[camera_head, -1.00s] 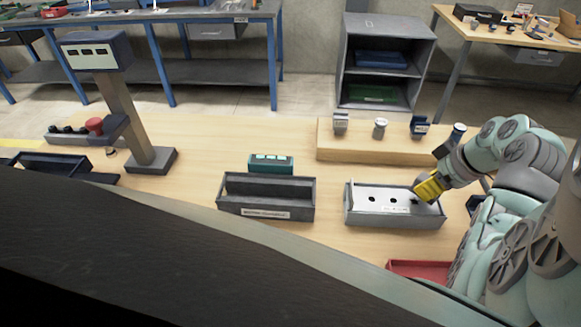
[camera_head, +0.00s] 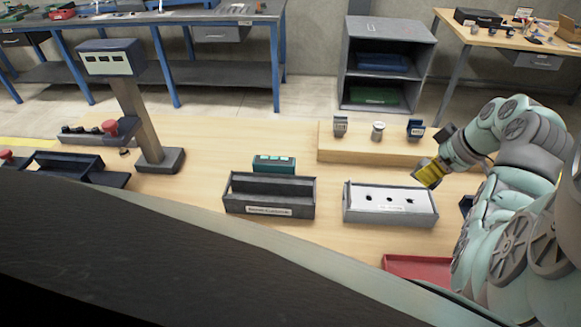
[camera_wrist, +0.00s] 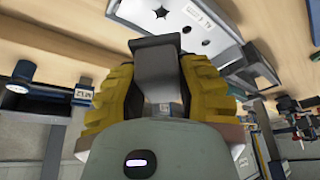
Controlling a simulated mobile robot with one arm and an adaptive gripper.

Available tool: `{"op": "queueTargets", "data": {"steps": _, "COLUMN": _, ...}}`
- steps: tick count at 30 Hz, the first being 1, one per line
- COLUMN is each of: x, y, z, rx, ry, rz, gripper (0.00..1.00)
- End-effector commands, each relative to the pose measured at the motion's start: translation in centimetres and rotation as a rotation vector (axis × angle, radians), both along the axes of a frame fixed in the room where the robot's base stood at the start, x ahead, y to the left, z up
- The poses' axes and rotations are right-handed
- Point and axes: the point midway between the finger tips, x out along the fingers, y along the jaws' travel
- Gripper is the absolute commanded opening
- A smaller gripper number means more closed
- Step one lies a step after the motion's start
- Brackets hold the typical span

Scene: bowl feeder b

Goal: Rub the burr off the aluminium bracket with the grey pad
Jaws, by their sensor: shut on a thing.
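The aluminium bracket (camera_head: 385,196), a pale flat plate with dark holes, lies in a grey tray (camera_head: 388,217) at centre right. It also shows at the top of the wrist view (camera_wrist: 195,22). The mark at its right end (camera_head: 409,201) looks jagged, star-shaped in the wrist view; I cannot tell whether this is the burr. My gripper (camera_head: 425,175), with yellow fingers, is above the tray's back right corner, apart from the bracket. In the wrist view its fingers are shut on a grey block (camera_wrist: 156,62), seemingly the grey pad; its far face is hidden.
A dark labelled box (camera_head: 268,210) stands left of the tray, with a teal device (camera_head: 274,164) behind it. A wooden ledge (camera_head: 360,150) behind carries small items. A red tray (camera_head: 420,268) lies in front. A post with a display (camera_head: 110,62) stands left. Bare tabletop separates them.

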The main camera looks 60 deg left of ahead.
Motion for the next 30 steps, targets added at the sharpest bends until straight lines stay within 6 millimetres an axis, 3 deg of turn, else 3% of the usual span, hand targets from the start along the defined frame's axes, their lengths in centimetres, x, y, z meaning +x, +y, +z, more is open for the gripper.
{"op": "queueTargets", "data": {"steps": 19, "x": 0.0, "y": 0.1, "z": 5.9, "rx": 0.001, "ry": -0.001, "rz": 0.002, "gripper": 0.0}}
{"op": "queueTargets", "data": {"steps": 30, "x": 0.0, "y": 0.0, "z": 6.0, "rx": 0.001, "ry": 0.0, "rz": 0.001, "gripper": 0.0}}
